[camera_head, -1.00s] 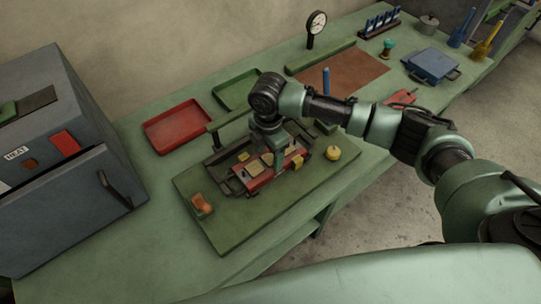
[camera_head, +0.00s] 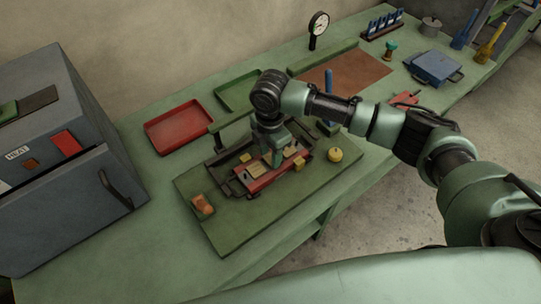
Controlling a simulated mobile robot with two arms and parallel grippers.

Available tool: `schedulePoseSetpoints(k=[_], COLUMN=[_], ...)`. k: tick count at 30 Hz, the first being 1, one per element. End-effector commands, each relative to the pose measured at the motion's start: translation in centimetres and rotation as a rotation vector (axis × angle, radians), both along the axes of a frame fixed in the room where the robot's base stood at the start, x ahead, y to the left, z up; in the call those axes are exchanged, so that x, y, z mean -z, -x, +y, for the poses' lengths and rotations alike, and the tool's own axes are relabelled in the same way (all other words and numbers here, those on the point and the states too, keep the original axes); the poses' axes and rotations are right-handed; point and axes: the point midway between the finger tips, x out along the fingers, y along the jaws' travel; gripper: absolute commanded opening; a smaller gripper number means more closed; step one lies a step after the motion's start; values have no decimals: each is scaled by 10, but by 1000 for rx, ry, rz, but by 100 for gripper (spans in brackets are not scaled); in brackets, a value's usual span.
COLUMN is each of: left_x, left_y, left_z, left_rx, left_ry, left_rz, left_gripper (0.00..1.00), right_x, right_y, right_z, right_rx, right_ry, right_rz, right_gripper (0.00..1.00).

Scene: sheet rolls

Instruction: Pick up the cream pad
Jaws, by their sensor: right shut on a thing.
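My right gripper (camera_head: 276,158) reaches down over the red plate (camera_head: 262,180) in the dark frame on the green board. Its fingers are shut on a small cream pad, which they mostly hide. One cream piece (camera_head: 257,171) lies on the red plate just left of the fingers. Another small yellowish piece (camera_head: 245,157) sits at the frame's back left, and one more (camera_head: 299,164) sits on the right of the plate. I cannot tell whether the held pad is clear of the plate. My left gripper is not in view.
The green board (camera_head: 240,228) also bears an orange block (camera_head: 202,204) and a yellow knob (camera_head: 335,155). A red tray (camera_head: 178,131) and a green tray (camera_head: 238,92) stand behind. A grey heater box (camera_head: 60,150) stands at left. The front left bench is clear.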

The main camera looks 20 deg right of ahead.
Motion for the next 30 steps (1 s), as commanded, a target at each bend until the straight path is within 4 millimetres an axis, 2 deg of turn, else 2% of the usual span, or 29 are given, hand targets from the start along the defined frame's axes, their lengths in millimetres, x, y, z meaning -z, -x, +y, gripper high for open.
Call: schedulePoseSetpoints(k=[5,12,18,24,30], left_x=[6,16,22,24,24], left_y=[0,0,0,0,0], left_z=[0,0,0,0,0], left_rx=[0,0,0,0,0], left_ry=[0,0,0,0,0], left_rz=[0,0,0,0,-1], left_gripper=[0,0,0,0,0], right_x=[-36,-107,-155,-182,-189], right_y=[-3,-3,-3,-3,-2], right_z=[0,0,1,1,0], right_rx=[0,-1,0,0,1], right_ry=[-2,-2,-2,-2,-1], right_rz=[-10,-12,-10,-7,-5], right_gripper=[0,0,0,0,0])
